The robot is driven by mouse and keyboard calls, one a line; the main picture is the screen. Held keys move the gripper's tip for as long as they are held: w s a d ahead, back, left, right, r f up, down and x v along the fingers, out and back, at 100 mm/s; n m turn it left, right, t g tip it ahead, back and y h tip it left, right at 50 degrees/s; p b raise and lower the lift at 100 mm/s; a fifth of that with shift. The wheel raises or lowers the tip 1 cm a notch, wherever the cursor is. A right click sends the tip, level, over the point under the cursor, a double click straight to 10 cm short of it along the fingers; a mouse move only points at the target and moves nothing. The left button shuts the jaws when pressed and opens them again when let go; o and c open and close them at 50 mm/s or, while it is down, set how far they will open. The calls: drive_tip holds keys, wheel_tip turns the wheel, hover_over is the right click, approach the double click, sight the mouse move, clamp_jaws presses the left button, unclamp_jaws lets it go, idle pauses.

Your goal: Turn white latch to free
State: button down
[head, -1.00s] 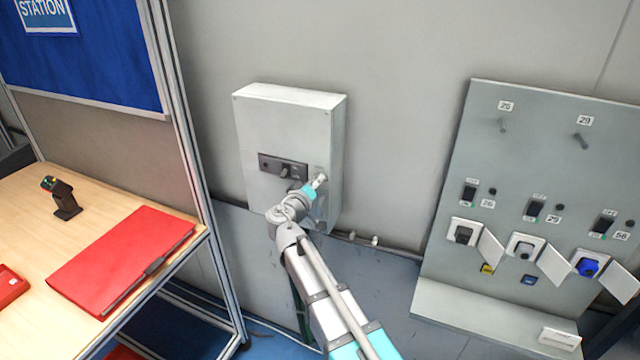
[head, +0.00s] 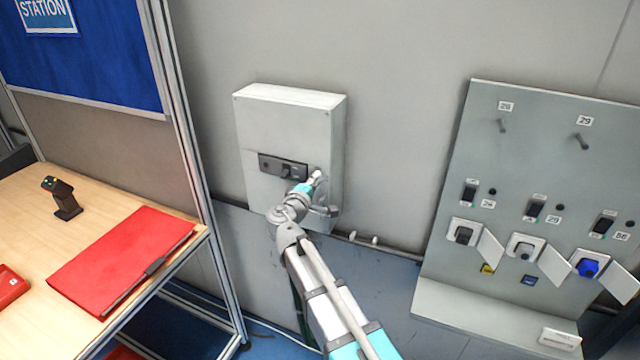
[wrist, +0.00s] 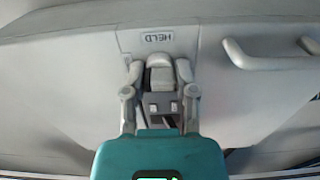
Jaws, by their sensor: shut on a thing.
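The white latch (wrist: 159,65) sits on the front of a grey wall box (head: 275,125), just below a label reading HELD (wrist: 157,38), upside down in the wrist view. My gripper (wrist: 158,74) is shut on the latch, with one finger on each side of it. In the head view my gripper (head: 315,178) is at the lower right of the box front, and it hides most of the latch there. The latch's exact angle is hard to tell.
A dark switch panel (head: 283,167) is left of my gripper on the box. A pale curved handle (wrist: 262,58) is close to the right in the wrist view. A sloped switch board (head: 540,160) stands at right; a table (head: 100,190) with a red folder (head: 125,260) is at left.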

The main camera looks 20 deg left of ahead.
drive_tip(key=shift+n, duration=0.3)
drive_tip(key=shift+c, duration=2.1)
unclamp_jaws()
drive_tip(key=shift+s, duration=0.1)
drive_tip(key=s+a, duration=0.1)
drive_tip(key=s, duration=1.1)
drive_tip(key=shift+w, duration=0.1)
